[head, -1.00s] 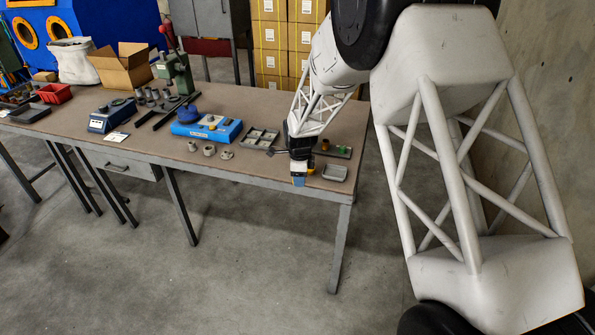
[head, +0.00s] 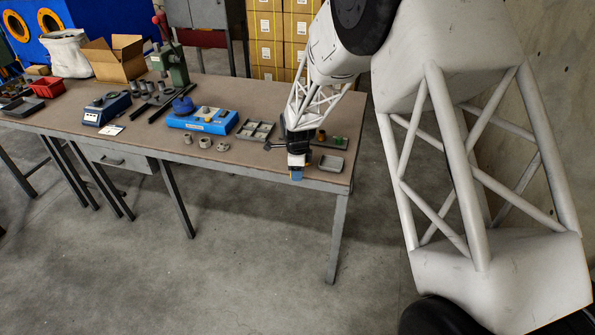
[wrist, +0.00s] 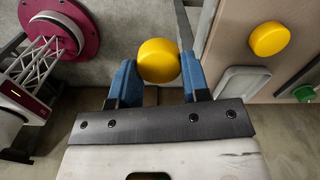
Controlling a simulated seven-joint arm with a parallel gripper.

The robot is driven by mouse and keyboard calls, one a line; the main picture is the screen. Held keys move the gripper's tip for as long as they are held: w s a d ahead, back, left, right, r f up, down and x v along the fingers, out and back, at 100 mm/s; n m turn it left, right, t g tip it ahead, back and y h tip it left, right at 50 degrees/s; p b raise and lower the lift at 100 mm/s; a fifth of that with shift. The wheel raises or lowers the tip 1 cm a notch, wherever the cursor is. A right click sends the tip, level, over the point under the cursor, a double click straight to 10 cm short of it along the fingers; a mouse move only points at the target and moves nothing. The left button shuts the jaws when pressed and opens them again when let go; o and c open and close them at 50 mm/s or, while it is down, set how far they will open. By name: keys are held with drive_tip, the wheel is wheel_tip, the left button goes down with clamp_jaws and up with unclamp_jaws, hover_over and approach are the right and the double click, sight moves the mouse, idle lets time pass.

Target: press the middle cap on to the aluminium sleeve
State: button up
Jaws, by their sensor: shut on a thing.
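My gripper (wrist: 158,68) is shut on a yellow round cap (wrist: 158,60), held between its two blue fingers in the wrist view. In the head view my gripper (head: 296,173) hangs at the table's front edge, near its right end; the held cap cannot be made out there. A second yellow cap (wrist: 269,39) and a green cap (wrist: 304,93) lie to the right of the gripper in the wrist view. Several small grey metal parts (head: 205,142) stand left of the gripper on the table; I cannot tell which is the aluminium sleeve.
A blue fixture (head: 190,122) stands left of the gripper, with a grey compartment tray (head: 255,131) between them. A small grey tray (head: 331,164) lies just right of the gripper. A green press (head: 172,66) stands farther back. The table front (head: 240,165) is mostly clear.

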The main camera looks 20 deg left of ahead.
drive_tip(key=shift+w, duration=0.1)
drive_tip(key=w+a+r, duration=0.2)
drive_tip(key=w+a, duration=0.1)
drive_tip(key=w, duration=0.6)
drive_tip(key=w+a+r+m, duration=0.1)
drive_tip(key=w+a, duration=0.3)
drive_tip(key=w, duration=0.6)
drive_tip(key=w+a+r+m, duration=0.1)
drive_tip(key=w+a+r, duration=0.2)
drive_tip(key=w, duration=0.7)
drive_tip(key=shift+a, duration=0.7)
drive_tip(key=shift+f, duration=0.1)
drive_tip(key=shift+f, duration=2.6)
drive_tip(key=shift+f, duration=0.65)
idle(0.9)
